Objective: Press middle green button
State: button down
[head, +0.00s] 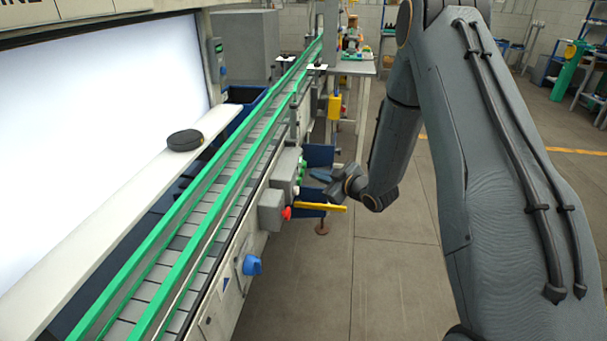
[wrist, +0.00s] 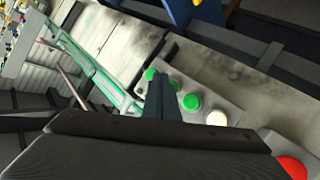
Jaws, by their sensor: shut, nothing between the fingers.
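In the wrist view a row of three green buttons runs along a grey box. The middle green button (wrist: 175,85) is partly hidden behind my gripper (wrist: 160,88). One green button (wrist: 150,74) lies up and left of it, and another green button (wrist: 191,102) down and right. The green buttons (head: 302,169) show small in the head view, on the conveyor's side. My gripper (head: 319,178) is shut and empty, just right of them, its tips pointing toward the panel. I cannot tell whether the tips touch the middle button.
A white button (wrist: 216,118) and a red button (wrist: 291,167) continue the line below right. A yellow bar (head: 320,207) sticks out below my gripper. A blue knob (head: 252,265) is nearer along the conveyor (head: 190,245).

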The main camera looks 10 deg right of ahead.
jog(key=shift+s+d, duration=0.25)
jog(key=shift+d, duration=0.5)
jog(key=shift+s+d, duration=0.25)
jog(key=shift+d, duration=0.55)
jog(key=shift+s+d, duration=0.25)
jog(key=shift+d, duration=0.5)
jog(key=s+r+m+g+h, duration=0.2)
jog(key=s+m+g, duration=0.1)
jog(key=s, duration=0.8)
jog(key=s+a+r+m+g+h+b, duration=0.1)
jog(key=s+m+g, duration=0.3)
jog(key=s, duration=0.7)
jog(key=s+r+m+g+h+b, duration=0.1)
jog(key=s+r+m+g+h, duration=0.3)
jog(key=s, duration=0.8)
jog(key=shift+a, duration=0.4)
